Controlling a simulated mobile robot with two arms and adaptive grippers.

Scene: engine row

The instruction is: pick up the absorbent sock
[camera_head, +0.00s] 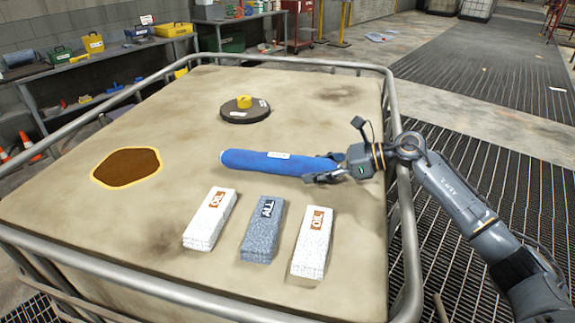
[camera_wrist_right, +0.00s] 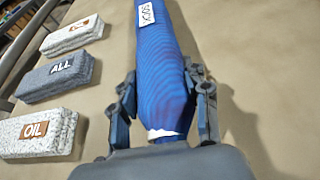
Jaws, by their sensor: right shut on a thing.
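The absorbent sock (camera_head: 262,162) is a long blue roll with a white label, above the table top in the head view. It also shows in the right wrist view (camera_wrist_right: 160,75), where its label reads SOCK. My right gripper (camera_head: 328,170) is shut around the sock's right end, with one finger on each side of it. In the right wrist view the gripper (camera_wrist_right: 165,105) has the sock's pale end tip near its palm. I cannot tell whether the sock touches the table. My left gripper is not in view.
Two white pad stacks labelled OIL (camera_head: 210,218) (camera_head: 312,243) and a grey stack labelled ALL (camera_head: 262,228) lie in front of the sock. A brown patch with a yellow edge (camera_head: 127,167) is left. A dark disc (camera_head: 245,112) with a yellow piece lies behind. A metal rail (camera_head: 402,215) surrounds the table.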

